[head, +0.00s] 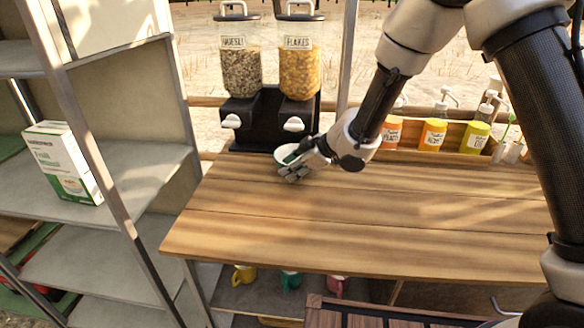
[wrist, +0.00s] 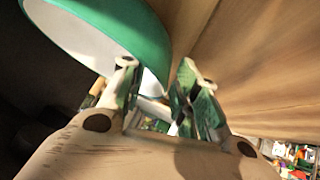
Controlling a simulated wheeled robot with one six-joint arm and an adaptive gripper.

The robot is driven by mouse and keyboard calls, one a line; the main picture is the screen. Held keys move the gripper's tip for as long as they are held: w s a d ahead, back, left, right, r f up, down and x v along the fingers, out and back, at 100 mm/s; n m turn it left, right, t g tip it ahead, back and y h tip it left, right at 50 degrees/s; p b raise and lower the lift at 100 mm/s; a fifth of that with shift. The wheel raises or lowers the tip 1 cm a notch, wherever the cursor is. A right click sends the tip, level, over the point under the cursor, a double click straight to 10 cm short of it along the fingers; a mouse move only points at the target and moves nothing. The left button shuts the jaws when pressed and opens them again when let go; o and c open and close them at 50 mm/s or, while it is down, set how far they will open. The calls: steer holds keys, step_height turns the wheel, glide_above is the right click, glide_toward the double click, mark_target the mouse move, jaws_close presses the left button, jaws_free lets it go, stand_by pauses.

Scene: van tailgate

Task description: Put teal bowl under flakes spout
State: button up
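The teal bowl (head: 287,153), white inside, is on the wooden table at the foot of the dispenser, below the flakes spout (head: 293,124) and slightly left of it. My gripper (head: 296,168) is low at the bowl's near right side and hides part of it. In the wrist view the bowl (wrist: 152,42) fills the upper left, and its edge reaches between the fingertips of my gripper (wrist: 157,66). The fingers are spread, with a gap beside the bowl's wall. Whether one finger touches the bowl is unclear.
The black dispenser holds a muesli canister (head: 240,70) and a flakes canister (head: 299,70). Several labelled jars (head: 432,134) stand in a rack at the back right. A shelf with a white-green box (head: 63,163) is at left. The front of the table (head: 290,235) is clear. Mugs (head: 290,280) sit below.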

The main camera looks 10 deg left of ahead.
steer(key=v, duration=1.2)
steer(key=w+d+r+m+t+h, duration=0.2)
steer(key=w+d+r, duration=0.15)
steer(key=d, duration=0.35)
steer(key=w+d+r+m+t+h, duration=0.1)
steer(key=w+d+r+m+t, duration=0.15)
steer(key=d+r, duration=0.4)
steer(key=s+d+r+m+h, duration=0.3)
steer(key=d, duration=0.6)
steer(key=s+d+r+m+h, duration=0.2)
steer(key=d+m, duration=0.1)
steer(key=d, duration=0.6)
steer(key=s+d+r+m+g+h, duration=0.15)
steer(key=s+d+m, duration=0.35)
steer(key=s+d, duration=0.55)
steer(key=s+a+f+m+g, duration=0.1)
steer(key=s+f+m+g, duration=0.1)
steer(key=s, duration=1.3)
steer(key=shift+m+y, duration=0.35)
steer(key=shift+y, duration=0.1)
